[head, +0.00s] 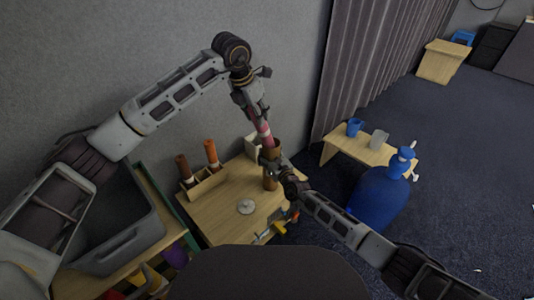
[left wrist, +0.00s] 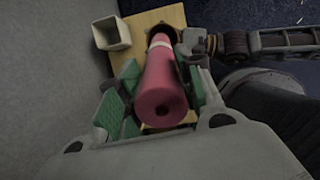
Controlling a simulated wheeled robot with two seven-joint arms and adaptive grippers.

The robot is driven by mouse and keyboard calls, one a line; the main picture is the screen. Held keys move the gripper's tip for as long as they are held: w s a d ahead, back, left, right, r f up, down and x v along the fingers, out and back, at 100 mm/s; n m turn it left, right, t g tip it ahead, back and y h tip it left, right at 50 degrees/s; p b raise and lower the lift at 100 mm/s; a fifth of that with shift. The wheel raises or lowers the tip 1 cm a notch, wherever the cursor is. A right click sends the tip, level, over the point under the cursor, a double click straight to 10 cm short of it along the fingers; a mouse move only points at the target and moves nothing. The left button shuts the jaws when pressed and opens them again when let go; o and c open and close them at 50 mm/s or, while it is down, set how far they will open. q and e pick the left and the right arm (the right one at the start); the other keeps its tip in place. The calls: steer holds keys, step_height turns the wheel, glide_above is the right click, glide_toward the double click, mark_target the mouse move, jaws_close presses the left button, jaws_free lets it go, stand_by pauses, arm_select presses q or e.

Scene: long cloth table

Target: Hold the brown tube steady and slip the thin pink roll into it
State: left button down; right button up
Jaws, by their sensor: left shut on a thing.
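My left gripper (head: 260,118) is shut on the thin pink roll (head: 264,132) and holds it steeply tilted, end down. In the left wrist view the pink roll (left wrist: 163,92) lies between the green finger pads, with a pale band near its far end. The brown tube (head: 270,182) stands roughly upright below it; its dark mouth (left wrist: 160,31) shows behind the roll's far end. The roll's lower end is at the mouth; I cannot tell how far inside it is. My right gripper (head: 274,165) is closed around the tube from the right.
A wooden holder (head: 208,187) with a brown roll (head: 184,168) and an orange roll (head: 211,152) stands left on the table (head: 225,225). A pale open box (left wrist: 111,34) stands behind the tube. A white round disc (head: 246,206) lies in front. A grey bin (head: 120,225) is further left.

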arm_select(q)
steer(key=c, duration=0.9)
jaws_free()
steer(key=shift+f, duration=0.1)
steer(key=shift+v, duration=6)
arm_select(e)
steer(key=o, duration=1.4)
steer(key=shift+s, duration=0.1)
steer(key=shift+v, duration=5.95)
